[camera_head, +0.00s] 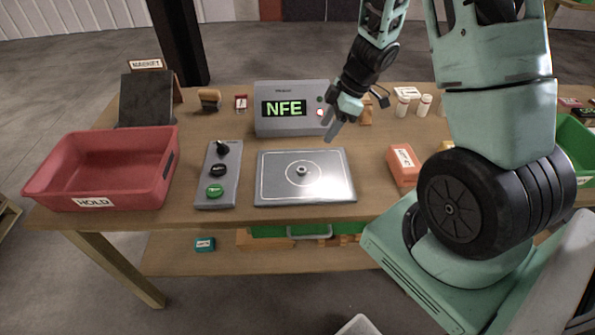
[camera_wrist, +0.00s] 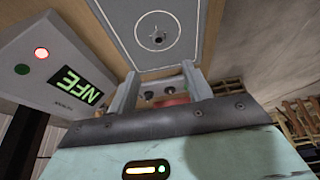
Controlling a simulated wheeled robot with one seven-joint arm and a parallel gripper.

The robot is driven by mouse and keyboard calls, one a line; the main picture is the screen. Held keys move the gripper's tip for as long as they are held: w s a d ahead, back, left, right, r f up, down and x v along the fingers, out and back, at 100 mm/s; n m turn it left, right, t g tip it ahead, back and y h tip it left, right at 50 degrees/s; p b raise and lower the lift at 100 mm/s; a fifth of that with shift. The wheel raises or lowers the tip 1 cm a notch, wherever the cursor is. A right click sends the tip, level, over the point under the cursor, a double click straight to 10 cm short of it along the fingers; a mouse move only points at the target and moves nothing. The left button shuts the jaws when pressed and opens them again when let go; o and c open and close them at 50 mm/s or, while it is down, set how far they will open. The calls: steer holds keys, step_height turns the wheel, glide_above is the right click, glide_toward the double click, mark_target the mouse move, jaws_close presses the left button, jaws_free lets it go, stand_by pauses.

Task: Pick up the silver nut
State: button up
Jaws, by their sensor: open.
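The silver nut (camera_head: 302,170) is small and sits inside the ring mark at the middle of the grey detector plate (camera_head: 335,190). In the wrist view the nut (camera_wrist: 157,37) lies beyond the fingertips, near the top of the picture. My gripper (camera_head: 333,130) is above the back right part of the plate, apart from the nut, with its fingers tilted downward. In the wrist view the two fingers of my gripper (camera_wrist: 160,82) stand apart with nothing held between them.
A grey box with a green "NFE" display (camera_head: 290,108) stands behind the plate. A button panel (camera_head: 218,175) and a red "HOLD" bin (camera_head: 103,185) are to the left. An orange box (camera_head: 403,166) is to the right. Bare wood surrounds the plate.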

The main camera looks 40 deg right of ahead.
mark_target(302, 169)
steer(key=b+x, duration=0.3)
steer(key=x, duration=1.2)
steer(key=shift+w+d+f, duration=0.1)
steer(key=shift+f, duration=0.15)
jaws_close()
